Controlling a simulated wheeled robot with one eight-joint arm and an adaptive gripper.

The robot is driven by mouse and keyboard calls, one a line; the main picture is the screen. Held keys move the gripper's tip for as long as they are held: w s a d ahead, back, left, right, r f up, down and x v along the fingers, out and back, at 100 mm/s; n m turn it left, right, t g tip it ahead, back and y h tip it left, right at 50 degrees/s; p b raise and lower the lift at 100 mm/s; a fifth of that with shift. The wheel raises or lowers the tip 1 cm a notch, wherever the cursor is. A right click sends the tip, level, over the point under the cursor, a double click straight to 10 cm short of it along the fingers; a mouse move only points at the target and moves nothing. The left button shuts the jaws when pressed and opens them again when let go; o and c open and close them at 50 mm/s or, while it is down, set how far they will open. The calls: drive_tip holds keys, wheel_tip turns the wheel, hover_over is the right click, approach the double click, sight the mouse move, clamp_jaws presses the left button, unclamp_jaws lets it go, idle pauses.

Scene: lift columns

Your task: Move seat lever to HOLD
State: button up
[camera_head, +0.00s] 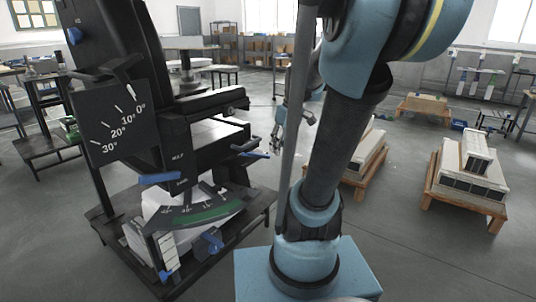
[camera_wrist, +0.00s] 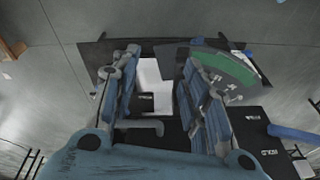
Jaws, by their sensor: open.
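A blue lever handle (camera_head: 160,178) sticks out at the left of the seat's side, close to the lower of two small labels on a dark plate (camera_head: 177,140). I take it to be the seat lever. It appears level with the lower label; the lettering is too small to read surely. In the wrist view a blue handle (camera_wrist: 290,132) lies at the right, near two white-lettered labels, one seemingly HOLD (camera_wrist: 268,152). My gripper (camera_wrist: 160,60) is open and empty, its fingers apart above the base; the handle is outside them, to the right. In the head view it is partly behind my arm.
The dark seat column carries an angle panel (camera_head: 117,125) and a green arc scale (camera_head: 200,213). Other blue handles (camera_head: 255,154) and a blue knob (camera_head: 208,242) project nearby. A white block (camera_wrist: 154,85) shows between my fingers. Pallets with pale units (camera_head: 470,175) stand right; floor between is clear.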

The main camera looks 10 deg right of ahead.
drive_tip(key=w+d+r+n+y, duration=0.15)
drive_tip(key=w+n, duration=0.25)
drive_tip(key=w, duration=0.6)
drive_tip(key=w+d+r+n+y, duration=0.1)
drive_tip(key=w+d+n, duration=0.2)
drive_tip(key=w, duration=0.7)
approach(256, 155)
drive_tip(key=shift+h, duration=0.25)
drive_tip(key=f, duration=0.2)
drive_tip(key=d+f, duration=0.1)
drive_tip(key=f, duration=0.1)
drive_tip(key=d+f, duration=0.1)
drive_tip(key=f, duration=0.2)
drive_tip(key=shift+w, duration=0.25)
drive_tip(key=shift+f, duration=0.1)
clamp_jaws()
